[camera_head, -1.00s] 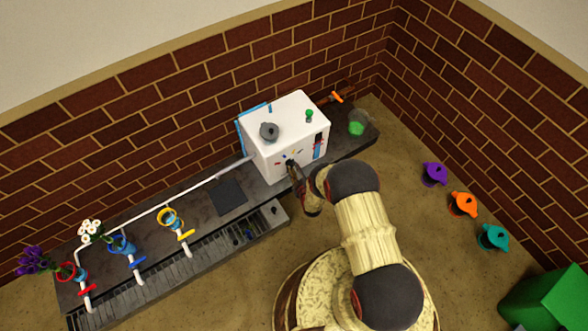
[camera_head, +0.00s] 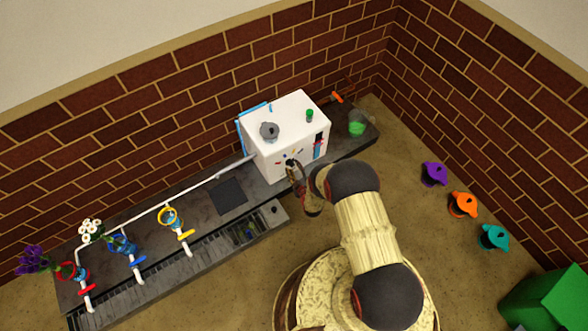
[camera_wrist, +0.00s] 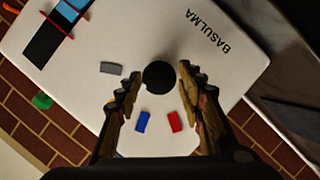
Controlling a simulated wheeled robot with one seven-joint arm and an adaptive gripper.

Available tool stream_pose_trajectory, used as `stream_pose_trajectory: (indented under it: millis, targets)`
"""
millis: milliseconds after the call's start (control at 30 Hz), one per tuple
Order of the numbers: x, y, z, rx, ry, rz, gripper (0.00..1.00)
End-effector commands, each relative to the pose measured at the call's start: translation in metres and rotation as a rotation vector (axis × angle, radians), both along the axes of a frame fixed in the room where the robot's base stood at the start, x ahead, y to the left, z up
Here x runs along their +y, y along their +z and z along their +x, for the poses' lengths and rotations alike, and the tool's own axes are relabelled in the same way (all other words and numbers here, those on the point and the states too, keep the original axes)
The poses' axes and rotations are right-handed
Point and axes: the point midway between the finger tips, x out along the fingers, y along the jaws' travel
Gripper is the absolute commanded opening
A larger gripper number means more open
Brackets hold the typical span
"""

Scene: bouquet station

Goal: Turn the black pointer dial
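The black pointer dial (camera_wrist: 159,77) is a round knob on the front of a white box (camera_head: 284,118). In the wrist view it sits between the two fingertips of my gripper (camera_wrist: 159,84). The fingers stand apart on either side of the dial, with narrow gaps visible. No pointer can be made out on the dial. Grey (camera_wrist: 112,68), blue (camera_wrist: 143,121) and red (camera_wrist: 173,121) marks lie around it. In the head view my gripper (camera_head: 292,166) is at the box front and mostly hides the dial.
A dark bench (camera_head: 228,197) runs along the brick wall, with a white pipe (camera_head: 190,188) and several coloured valves to the left. A green-filled glass (camera_head: 357,124) stands right of the box. Purple, orange and teal items lie at the right. A green bin (camera_head: 546,305) stands lower right.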

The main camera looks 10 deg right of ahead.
Motion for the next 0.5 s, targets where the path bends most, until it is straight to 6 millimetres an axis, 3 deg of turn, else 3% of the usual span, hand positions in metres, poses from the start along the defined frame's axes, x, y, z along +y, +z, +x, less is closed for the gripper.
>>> stream_pose_trajectory:
  millis: [233, 500]
  targets:
    - [-0.001, 0.005, -0.014, 0.0, 0.0, 0.0, 0.38]
    - [-0.005, 0.021, -0.066, 0.003, 0.0, 0.001, 0.38]
